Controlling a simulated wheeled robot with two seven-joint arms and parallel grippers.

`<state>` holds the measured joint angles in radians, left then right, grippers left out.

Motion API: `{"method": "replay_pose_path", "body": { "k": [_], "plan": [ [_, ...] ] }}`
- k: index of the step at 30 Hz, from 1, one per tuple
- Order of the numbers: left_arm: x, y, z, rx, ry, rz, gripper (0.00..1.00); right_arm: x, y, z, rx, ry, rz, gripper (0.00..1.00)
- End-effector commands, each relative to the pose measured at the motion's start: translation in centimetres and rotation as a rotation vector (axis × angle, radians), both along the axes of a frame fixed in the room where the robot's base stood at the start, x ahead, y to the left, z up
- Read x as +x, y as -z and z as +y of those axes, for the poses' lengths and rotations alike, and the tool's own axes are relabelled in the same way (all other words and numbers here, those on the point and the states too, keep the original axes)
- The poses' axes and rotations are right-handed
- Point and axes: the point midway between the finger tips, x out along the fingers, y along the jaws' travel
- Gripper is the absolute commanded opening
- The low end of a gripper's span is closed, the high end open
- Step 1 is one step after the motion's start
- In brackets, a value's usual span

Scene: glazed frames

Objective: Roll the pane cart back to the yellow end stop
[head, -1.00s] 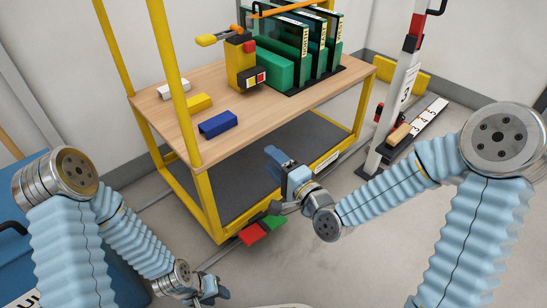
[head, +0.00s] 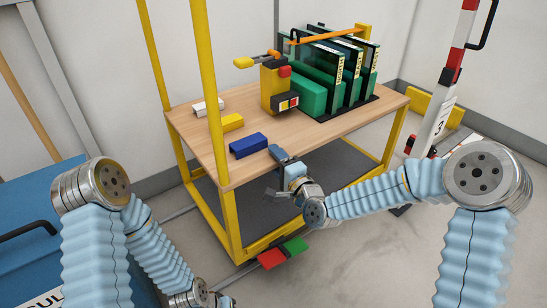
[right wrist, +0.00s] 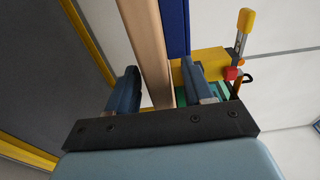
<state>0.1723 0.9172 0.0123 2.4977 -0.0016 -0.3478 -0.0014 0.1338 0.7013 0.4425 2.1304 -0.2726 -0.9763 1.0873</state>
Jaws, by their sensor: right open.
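The pane cart (head: 325,132) has a yellow frame, a wooden top and a dark lower shelf. Green panes (head: 345,70) stand in a rack at its back right. The yellow end stop (head: 433,106) is on the floor by the wall, beyond the cart's right end. My right gripper (head: 273,173) is at the cart's front edge. In the right wrist view my right gripper (right wrist: 160,68) is open, with the wooden edge (right wrist: 149,45) between its fingers and a visible gap on the left side. My left gripper (head: 217,301) is low, cut off by the bottom edge.
White, yellow and blue blocks (head: 249,145) lie on the cart top. A yellow device (head: 274,88) with a red button stands beside the rack. Red and green pedals (head: 272,259) are at the cart's foot. A red-and-white post (head: 437,120) stands right. A blue box (head: 30,210) is at left.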

Motion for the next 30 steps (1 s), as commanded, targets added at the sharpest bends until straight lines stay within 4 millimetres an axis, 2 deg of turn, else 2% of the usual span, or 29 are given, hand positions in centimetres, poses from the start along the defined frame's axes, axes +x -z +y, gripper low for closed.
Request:
{"method": "replay_pose_path", "body": {
  "k": [6, 15, 17, 25, 30],
  "plan": [
    [0.0, 0.1, 0.0, 0.000, 0.000, 0.000, 0.43, 1.4, 0.0, 0.8, 0.000, 0.000, 0.000, 0.51],
    [0.0, 0.1, 0.0, 0.000, 0.000, 0.000, 0.43, 1.5, 0.0, 0.9, -0.001, 0.000, 0.001, 0.51],
    [0.0, 0.1, 0.0, 0.000, 0.000, 0.000, 0.43, 1.5, 0.0, 0.9, -0.001, 0.000, 0.001, 0.43],
    [0.0, 0.1, 0.0, 0.000, 0.000, 0.000, 0.43, 1.5, 0.0, 0.9, -0.001, 0.000, 0.001, 0.02],
    [0.0, 0.1, 0.0, 0.000, 0.000, 0.000, 0.43, 1.5, 0.0, 0.9, -0.001, 0.000, 0.001, 0.00]
  ]
}}
